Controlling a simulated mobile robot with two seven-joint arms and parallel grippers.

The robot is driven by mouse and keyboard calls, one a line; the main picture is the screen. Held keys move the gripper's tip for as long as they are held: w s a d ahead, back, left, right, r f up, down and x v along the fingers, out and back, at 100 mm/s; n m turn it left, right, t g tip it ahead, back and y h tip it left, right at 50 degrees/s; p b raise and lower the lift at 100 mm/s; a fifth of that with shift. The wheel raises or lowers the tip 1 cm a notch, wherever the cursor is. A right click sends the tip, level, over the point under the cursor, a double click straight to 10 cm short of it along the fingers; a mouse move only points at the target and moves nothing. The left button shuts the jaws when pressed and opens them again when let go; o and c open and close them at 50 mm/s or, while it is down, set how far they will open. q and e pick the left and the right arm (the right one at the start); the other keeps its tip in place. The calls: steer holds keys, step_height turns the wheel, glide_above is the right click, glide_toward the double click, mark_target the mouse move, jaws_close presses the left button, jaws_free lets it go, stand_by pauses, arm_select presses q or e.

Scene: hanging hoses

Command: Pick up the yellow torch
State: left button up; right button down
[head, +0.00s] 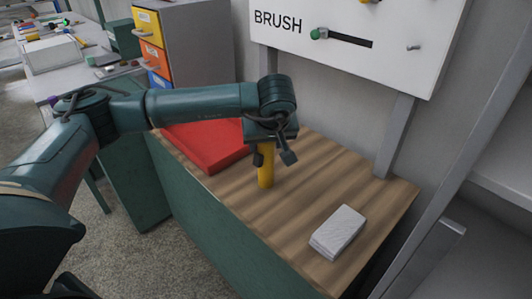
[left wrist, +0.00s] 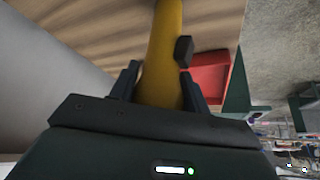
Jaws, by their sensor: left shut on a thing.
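The yellow torch (head: 266,170) is upright at the wooden bench top, its lower end showing below my left gripper (head: 273,153). I cannot tell whether its bottom touches the wood. My left gripper comes down from above and is shut on the torch, which hides its upper part in the head view. In the left wrist view the torch (left wrist: 162,50) runs between the two dark fingers of the left gripper (left wrist: 160,85), and a small dark block shows at its side. My right gripper is not in view.
A red tray (head: 205,150) lies left of the torch on the wooden bench (head: 285,215). A white block (head: 338,232) lies to the right. A white board marked BRUSH (head: 350,40) stands behind on grey posts. A drawer cabinet (head: 200,45) stands at the back left.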

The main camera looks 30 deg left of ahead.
arm_select(q)
steer(key=c, duration=0.4)
